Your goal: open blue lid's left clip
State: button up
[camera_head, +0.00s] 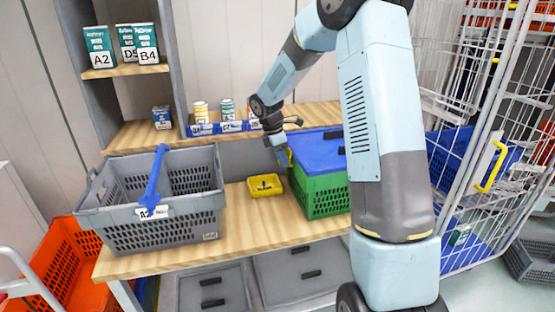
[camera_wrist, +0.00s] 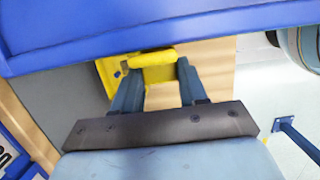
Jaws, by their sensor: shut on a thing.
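The blue lid (camera_head: 317,147) lies on a green crate (camera_head: 322,194) on the right part of the wooden bench. A yellow clip (camera_head: 290,157) shows at the lid's left side. In the wrist view, the blue lid (camera_wrist: 190,28) spans the top. Both fingers of my gripper (camera_wrist: 152,66) reach the yellow clip (camera_wrist: 152,57) just below the lid's edge and are shut on it. Whether the clip is tilted away from the lid, I cannot tell.
A yellow tray (camera_head: 265,186) sits left of the green crate. A grey basket (camera_head: 150,228) with a blue handle stands on the left of the bench. A wire trolley (camera_head: 480,150) is at the right.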

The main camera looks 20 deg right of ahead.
jog(key=y, duration=0.3)
jog(key=r+y, duration=0.1)
jog(key=y, duration=0.2)
jog(key=shift+r, duration=0.2)
jog(key=y, duration=0.3)
jog(key=shift+r, duration=0.4)
jog(key=shift+d+r+y, duration=0.1)
jog(key=shift+r+y, duration=0.15)
jog(key=shift+y, duration=0.8)
jog(key=shift+d+r+y, duration=0.1)
jog(key=shift+r+y, duration=0.15)
jog(key=shift+y, duration=0.8)
jog(key=o, duration=1.1)
jog(key=shift+c, duration=0.2)
jog(key=v, duration=1.3)
jog(key=shift+d, duration=0.4)
jog(key=shift+r, duration=0.1)
